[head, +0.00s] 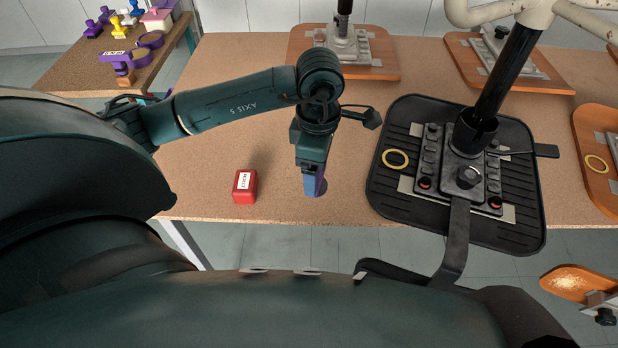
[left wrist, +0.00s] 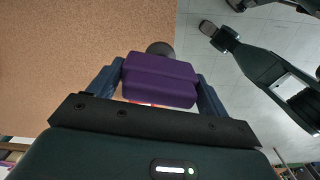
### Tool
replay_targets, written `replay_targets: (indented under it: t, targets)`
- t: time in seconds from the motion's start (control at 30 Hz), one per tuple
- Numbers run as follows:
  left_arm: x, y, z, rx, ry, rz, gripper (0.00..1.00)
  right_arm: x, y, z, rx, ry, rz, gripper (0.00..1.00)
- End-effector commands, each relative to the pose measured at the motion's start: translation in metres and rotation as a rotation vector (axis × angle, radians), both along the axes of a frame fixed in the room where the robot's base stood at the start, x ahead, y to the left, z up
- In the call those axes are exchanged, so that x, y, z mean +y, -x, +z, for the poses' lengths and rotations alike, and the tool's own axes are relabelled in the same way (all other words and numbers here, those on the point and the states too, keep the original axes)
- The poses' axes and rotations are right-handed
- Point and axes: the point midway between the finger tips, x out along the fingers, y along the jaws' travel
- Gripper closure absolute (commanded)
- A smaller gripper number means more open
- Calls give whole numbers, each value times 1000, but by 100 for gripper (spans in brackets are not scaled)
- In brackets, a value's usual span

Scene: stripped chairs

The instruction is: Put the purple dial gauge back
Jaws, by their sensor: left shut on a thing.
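My left gripper (head: 314,185) is shut on a purple piece, taken as the purple dial gauge (head: 320,187), low over the front edge of the wooden table. In the left wrist view the purple body of the gauge (left wrist: 160,80) sits squarely between the two fingers (left wrist: 160,95). Its dial face does not show, and a dark round part sticks out beyond it. Whether it touches the table I cannot tell. My right gripper is not in view.
A red labelled box (head: 245,186) lies left of my left gripper. A black chair plate with a mechanism (head: 400,195) and a yellow ring (head: 395,159) lies to the right. The side table (head: 70,75) holds several small coloured pieces. Bare table (head: 230,85) lies behind the box.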

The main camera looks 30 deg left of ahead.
Motion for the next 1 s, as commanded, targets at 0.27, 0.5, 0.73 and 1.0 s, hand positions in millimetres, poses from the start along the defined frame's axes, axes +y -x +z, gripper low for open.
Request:
replay_targets:
  t: [0.27, 0.5, 0.73, 1.0]
  targets:
    - [17, -17, 6, -6, 14, 832, 59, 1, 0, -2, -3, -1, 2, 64]
    - [29, -27, 10, -4, 22, 1456, 59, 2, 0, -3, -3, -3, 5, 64]
    - [35, -30, 11, -1, 21, 1748, 59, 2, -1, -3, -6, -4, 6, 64]
    - [36, -30, -32, 1, 17, 1786, 59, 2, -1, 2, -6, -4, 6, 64]
